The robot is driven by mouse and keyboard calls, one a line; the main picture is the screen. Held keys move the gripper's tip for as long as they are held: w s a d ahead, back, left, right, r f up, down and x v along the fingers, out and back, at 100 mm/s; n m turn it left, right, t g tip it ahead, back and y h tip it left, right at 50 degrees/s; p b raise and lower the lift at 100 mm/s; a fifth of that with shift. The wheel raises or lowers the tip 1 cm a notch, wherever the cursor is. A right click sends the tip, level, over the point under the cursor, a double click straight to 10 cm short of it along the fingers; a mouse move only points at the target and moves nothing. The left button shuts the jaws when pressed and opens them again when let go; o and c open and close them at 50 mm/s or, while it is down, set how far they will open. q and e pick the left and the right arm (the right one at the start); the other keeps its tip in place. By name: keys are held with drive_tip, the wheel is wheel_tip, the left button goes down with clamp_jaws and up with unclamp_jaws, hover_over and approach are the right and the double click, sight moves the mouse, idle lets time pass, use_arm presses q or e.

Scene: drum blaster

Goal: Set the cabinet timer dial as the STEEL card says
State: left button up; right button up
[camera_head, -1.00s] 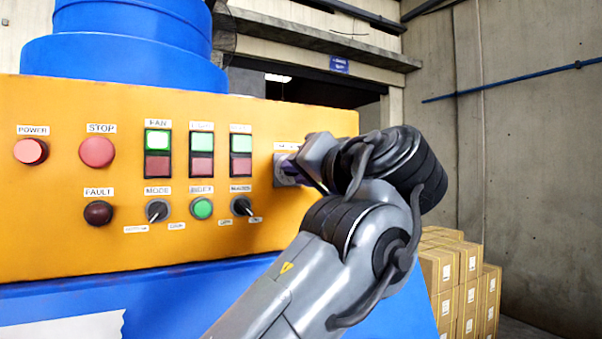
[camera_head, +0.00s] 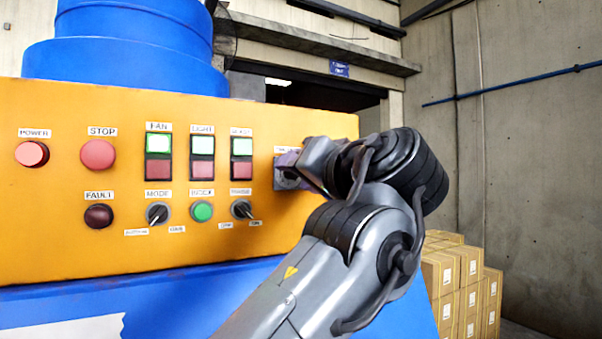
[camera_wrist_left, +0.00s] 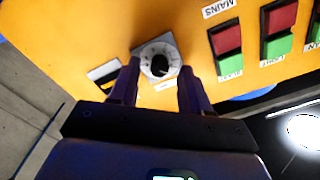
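The timer dial (camera_wrist_left: 158,62) is a black knob on a pale round scale with a square plate, on the yellow cabinet (camera_wrist_left: 100,25). Its scale marks are too small to read. My left gripper (camera_wrist_left: 160,74) faces the dial with its two dark fingers apart, one on each side of the knob. I cannot tell whether a fingertip touches the plate. In the head view my left gripper (camera_head: 296,165) is at the panel's right end and hides most of the dial plate (camera_head: 283,182). No STEEL card is readable. My right gripper is not in view.
Left of the dial are a MODE selector (camera_head: 157,213), a green button (camera_head: 202,211), another selector (camera_head: 241,209) and several rocker switches (camera_head: 158,157). In the wrist view a dark slot-like part (camera_wrist_left: 106,76) is beside the dial. Cardboard boxes (camera_head: 455,285) stand at the right.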

use_arm(q)
drive_tip(key=b+v, duration=0.3)
drive_tip(key=v, duration=0.7)
drive_tip(key=shift+s+d, duration=0.25)
drive_tip(key=shift+s, duration=0.1)
idle(0.3)
